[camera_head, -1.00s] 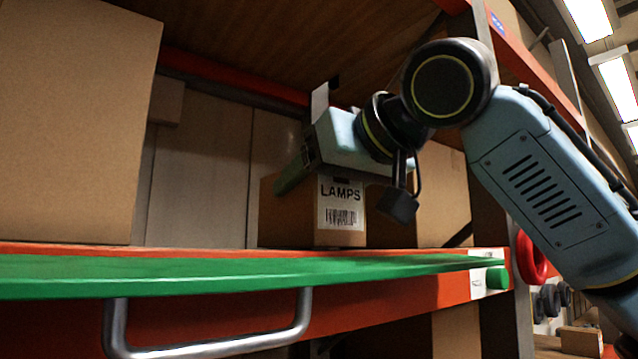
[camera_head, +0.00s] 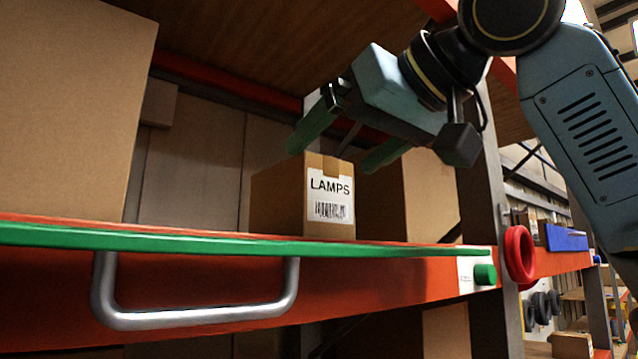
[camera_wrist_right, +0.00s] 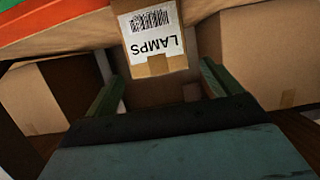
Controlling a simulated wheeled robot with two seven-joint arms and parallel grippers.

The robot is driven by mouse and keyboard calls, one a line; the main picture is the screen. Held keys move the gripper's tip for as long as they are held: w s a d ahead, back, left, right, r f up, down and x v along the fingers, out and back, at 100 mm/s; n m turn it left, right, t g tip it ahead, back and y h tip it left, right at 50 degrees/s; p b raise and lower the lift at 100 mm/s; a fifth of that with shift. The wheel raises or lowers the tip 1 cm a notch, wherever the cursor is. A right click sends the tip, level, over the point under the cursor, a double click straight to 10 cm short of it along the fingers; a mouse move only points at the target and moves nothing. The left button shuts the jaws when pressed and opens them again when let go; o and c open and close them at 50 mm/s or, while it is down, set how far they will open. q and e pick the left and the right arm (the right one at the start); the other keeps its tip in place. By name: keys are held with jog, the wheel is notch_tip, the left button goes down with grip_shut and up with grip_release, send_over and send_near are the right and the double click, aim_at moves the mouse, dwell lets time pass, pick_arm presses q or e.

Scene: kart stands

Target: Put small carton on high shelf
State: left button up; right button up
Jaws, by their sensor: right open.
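The small carton (camera_head: 318,205), labelled LAMPS, stands upright on the orange-edged shelf (camera_head: 390,262). It also shows in the right wrist view (camera_wrist_right: 150,40), upside down, with its label facing the camera. My right gripper (camera_head: 345,150) is open and empty, just above and in front of the carton, with its green fingers spread apart. In the right wrist view the carton sits beyond the fingers and between their lines, and no finger is seen touching it. My left gripper is not in view.
A large carton (camera_head: 65,110) stands on the shelf at the left. Another carton (camera_head: 425,195) stands at the right behind the small one. An upright post and red ring (camera_head: 519,254) are at the right.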

jog(key=shift+b+v, duration=0.45)
jog(key=shift+v, duration=2)
